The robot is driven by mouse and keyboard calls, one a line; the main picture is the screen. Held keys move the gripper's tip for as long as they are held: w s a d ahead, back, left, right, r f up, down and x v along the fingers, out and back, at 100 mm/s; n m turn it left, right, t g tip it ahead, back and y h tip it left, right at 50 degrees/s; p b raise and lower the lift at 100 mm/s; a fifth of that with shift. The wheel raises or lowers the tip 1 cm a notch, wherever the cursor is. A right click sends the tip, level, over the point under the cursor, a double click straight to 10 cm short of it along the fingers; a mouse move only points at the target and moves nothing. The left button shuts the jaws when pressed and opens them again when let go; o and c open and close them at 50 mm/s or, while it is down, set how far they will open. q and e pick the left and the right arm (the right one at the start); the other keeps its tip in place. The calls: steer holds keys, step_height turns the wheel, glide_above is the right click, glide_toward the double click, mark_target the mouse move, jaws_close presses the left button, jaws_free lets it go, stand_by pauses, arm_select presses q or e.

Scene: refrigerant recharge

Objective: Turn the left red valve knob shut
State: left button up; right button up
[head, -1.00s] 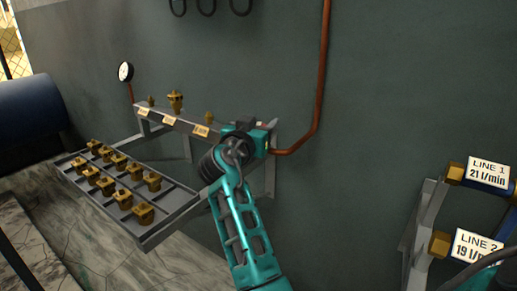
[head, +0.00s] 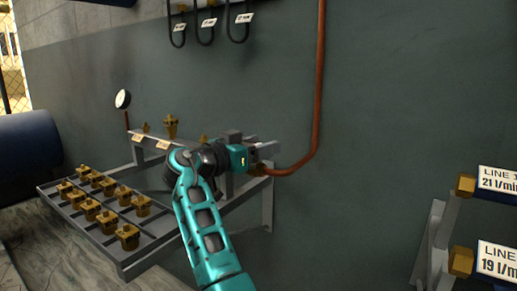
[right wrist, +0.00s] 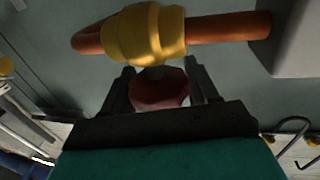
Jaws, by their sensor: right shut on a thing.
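A dark red valve knob (right wrist: 160,88) shows in the right wrist view, just below a brass valve body (right wrist: 145,34) on a copper pipe (right wrist: 228,27). My right gripper (head: 268,149) is at the right end of the rack's upper shelf, by the copper pipe (head: 318,110) in the head view. Its two dark fingers stand on either side of the red knob, and it is shut on the knob. In the head view the knob is mostly hidden by the gripper. My left gripper is not in view.
A grey rack (head: 125,262) holds several brass fittings (head: 127,236). A round gauge (head: 123,99) stands at its left. Labelled black hoses (head: 240,32) hang on the wall above. LINE 1 (head: 498,180) and LINE 2 fittings are at the right. A blue tank (head: 28,138) is at the far left.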

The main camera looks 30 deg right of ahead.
steer(key=shift+d+r, duration=0.1)
steer(key=shift+r, duration=0.05)
steer(key=o, duration=1)
steer(key=shift+c, duration=0.2)
steer(key=s+a+p, duration=0.1)
steer(key=s+a, duration=0.1)
steer(key=a, duration=1)
steer(key=shift+s+a, duration=0.2)
steer(key=shift+a, duration=0.15)
